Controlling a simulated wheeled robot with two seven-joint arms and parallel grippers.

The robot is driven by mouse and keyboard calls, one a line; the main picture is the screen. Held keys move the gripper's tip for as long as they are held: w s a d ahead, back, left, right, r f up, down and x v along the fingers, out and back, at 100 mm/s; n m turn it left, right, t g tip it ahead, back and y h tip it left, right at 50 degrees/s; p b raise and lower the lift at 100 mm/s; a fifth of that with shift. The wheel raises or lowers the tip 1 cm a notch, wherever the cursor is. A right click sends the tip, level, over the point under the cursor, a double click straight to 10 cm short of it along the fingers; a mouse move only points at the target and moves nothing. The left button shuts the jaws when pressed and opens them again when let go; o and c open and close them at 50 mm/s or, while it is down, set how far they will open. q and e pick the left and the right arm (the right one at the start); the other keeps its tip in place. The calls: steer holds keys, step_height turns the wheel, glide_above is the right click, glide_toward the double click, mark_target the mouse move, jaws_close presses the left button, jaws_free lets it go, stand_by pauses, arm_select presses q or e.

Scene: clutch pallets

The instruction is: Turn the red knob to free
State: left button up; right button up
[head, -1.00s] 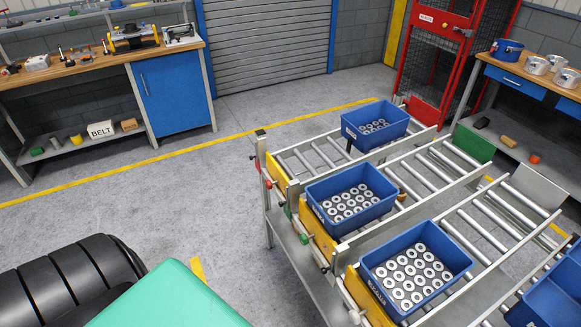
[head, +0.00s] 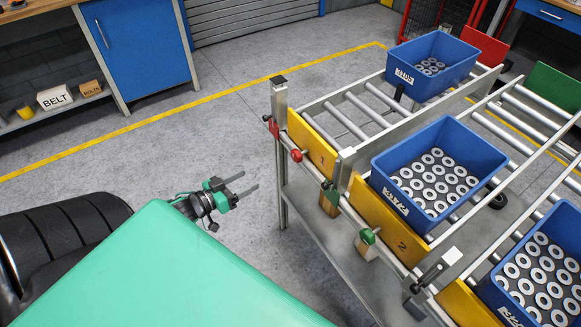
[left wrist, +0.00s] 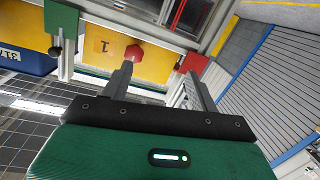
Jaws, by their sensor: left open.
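The red knob (head: 297,155) sticks out from the front of the yellow panel marked 1 (head: 312,146), at the left roller lane. In the left wrist view the red knob (left wrist: 134,53) shows beyond the tip of one finger, in front of the yellow panel. My left gripper (head: 250,181) is open and empty, left of the knob and apart from it in the head view. Its two fingers also show in the left wrist view (left wrist: 159,75), pointing at the panel. My right gripper is not in view.
A red plate (head: 272,127) sits by the corner post (head: 280,100), left of the knob. A green knob (head: 369,236) is on the panel marked 2 (head: 390,228). Blue bins (head: 432,62) of metal rings stand on the lanes. The floor left of the rack is clear.

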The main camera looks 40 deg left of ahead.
mark_target(293, 156)
arm_select(q)
steer(key=w+d+r, duration=0.1)
steer(key=w+d, duration=0.1)
steer(key=w, duration=0.2)
steer(key=w+d+r+h, duration=0.1)
steer(key=w+d, duration=0.2)
steer(key=w, duration=0.1)
steer(key=w+d+r+m+h+b, duration=0.1)
steer(key=w+d+r, duration=0.1)
steer(key=w, duration=0.3)
steer(key=shift+d, duration=0.5)
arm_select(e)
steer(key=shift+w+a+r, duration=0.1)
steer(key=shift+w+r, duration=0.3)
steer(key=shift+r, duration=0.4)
arm_select(q)
jaws_close()
steer(key=shift+w, duration=0.1)
